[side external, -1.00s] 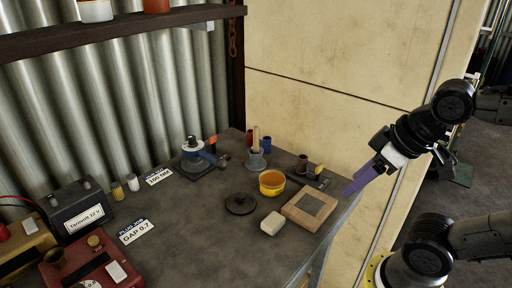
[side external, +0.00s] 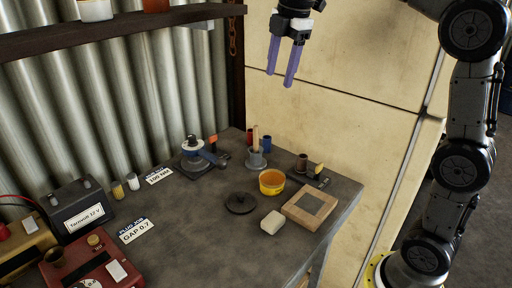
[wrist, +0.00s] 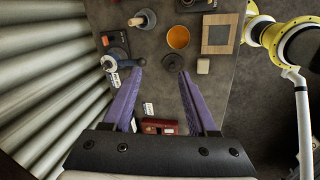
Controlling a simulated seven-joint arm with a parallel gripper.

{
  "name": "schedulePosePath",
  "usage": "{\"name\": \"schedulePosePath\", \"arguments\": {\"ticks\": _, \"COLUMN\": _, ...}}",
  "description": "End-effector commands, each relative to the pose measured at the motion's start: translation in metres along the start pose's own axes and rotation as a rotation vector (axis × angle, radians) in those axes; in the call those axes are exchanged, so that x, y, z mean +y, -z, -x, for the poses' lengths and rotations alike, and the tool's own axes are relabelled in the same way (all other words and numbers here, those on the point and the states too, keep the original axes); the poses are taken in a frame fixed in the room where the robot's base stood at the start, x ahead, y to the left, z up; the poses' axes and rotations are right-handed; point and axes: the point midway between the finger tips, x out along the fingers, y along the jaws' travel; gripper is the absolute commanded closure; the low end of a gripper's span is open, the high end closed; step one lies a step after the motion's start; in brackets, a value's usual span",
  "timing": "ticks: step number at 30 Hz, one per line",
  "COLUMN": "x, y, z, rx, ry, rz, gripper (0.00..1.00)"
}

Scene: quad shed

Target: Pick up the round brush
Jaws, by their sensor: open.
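A pale wooden handle (side external: 255,136) stands upright in a round grey base (side external: 257,160) near the back of the bench; this looks like the round brush, though its bristles cannot be made out. The wooden handle also shows in the wrist view (wrist: 138,21), at the top. My gripper (side external: 281,78) has two long purple fingers pointing down, spread apart and empty. It hangs well above the bench, clear of everything. In the wrist view the open fingers (wrist: 161,73) show the bench between and beyond them.
Near the handle are a yellow cup (side external: 272,189), a dark disc (side external: 240,209), a pale block (side external: 272,228) and a wooden frame (side external: 325,202). A blue-topped device (side external: 194,151) stands left. A shelf (side external: 120,31) runs along the corrugated wall. Mid-bench has bare space.

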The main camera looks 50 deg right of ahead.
Motion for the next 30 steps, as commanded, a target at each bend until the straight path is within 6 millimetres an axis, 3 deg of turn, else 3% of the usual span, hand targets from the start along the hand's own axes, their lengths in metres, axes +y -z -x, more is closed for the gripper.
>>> {"name": "schedulePosePath", "arguments": {"ticks": 1, "x": 0.021, "y": -0.003, "z": -0.014, "rx": -0.004, "ry": 0.028, "rz": 0.029, "gripper": 0.42}}
{"name": "schedulePosePath", "arguments": {"ticks": 6, "x": 0.071, "y": -0.015, "z": -0.060, "rx": -0.009, "ry": 0.098, "rz": 0.076, "gripper": 0.42}}
{"name": "schedulePosePath", "arguments": {"ticks": 11, "x": 0.098, "y": -0.028, "z": -0.108, "rx": -0.012, "ry": 0.154, "rz": 0.050, "gripper": 0.42}}
{"name": "schedulePosePath", "arguments": {"ticks": 15, "x": 0.101, "y": -0.035, "z": -0.139, "rx": -0.013, "ry": 0.205, "rz": 0.036, "gripper": 0.42}}
{"name": "schedulePosePath", "arguments": {"ticks": 20, "x": 0.098, "y": -0.038, "z": -0.156, "rx": -0.013, "ry": 0.221, "rz": 0.028, "gripper": 0.42}}
{"name": "schedulePosePath", "arguments": {"ticks": 30, "x": 0.084, "y": -0.039, "z": -0.214, "rx": -0.013, "ry": 0.220, "rz": 0.029, "gripper": 0.42}}
